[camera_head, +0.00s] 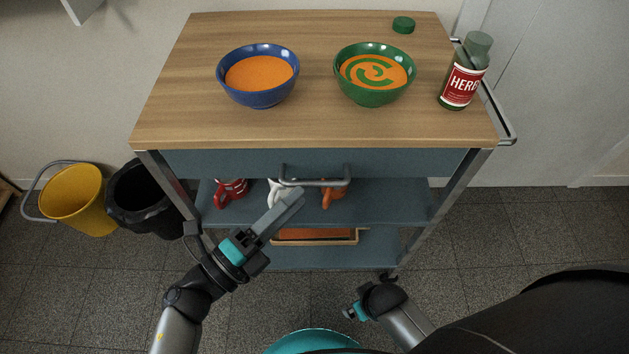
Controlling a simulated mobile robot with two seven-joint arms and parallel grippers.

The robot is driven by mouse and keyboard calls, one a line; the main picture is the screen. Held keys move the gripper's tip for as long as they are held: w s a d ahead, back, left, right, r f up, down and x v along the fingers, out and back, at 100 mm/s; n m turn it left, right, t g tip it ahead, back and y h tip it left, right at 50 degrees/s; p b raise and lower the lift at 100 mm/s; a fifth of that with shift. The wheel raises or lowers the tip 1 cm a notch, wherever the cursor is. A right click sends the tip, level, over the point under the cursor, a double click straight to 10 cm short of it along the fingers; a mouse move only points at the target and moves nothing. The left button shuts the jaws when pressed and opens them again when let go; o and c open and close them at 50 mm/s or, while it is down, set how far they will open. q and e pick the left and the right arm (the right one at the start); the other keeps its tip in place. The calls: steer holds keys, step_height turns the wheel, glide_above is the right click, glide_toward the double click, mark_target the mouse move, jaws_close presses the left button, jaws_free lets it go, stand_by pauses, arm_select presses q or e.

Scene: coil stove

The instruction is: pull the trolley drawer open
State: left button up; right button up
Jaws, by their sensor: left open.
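The trolley drawer (225,163) has a blue-grey front under the wooden top of the trolley (310,125), and it looks shut. Its metal bar handle (316,182) sits at the middle of the front. My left gripper (289,204) is open and empty. In the picture its fingertips are just below and left of the handle, and I see no contact. How far they are from it in depth I cannot tell. My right gripper (354,312) is low, in front of the trolley, partly hidden by its own wrist.
A blue bowl (259,92), a green bowl (374,95), a green bottle (463,85) and a green lid (403,25) stand on top. A red mug (231,190) and others stand on the shelf. A yellow bucket (75,205) and black bin (145,200) are left.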

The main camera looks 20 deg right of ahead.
mark_target(315, 183)
arm_select(q)
steer(key=shift+x, duration=2.8)
jaws_close()
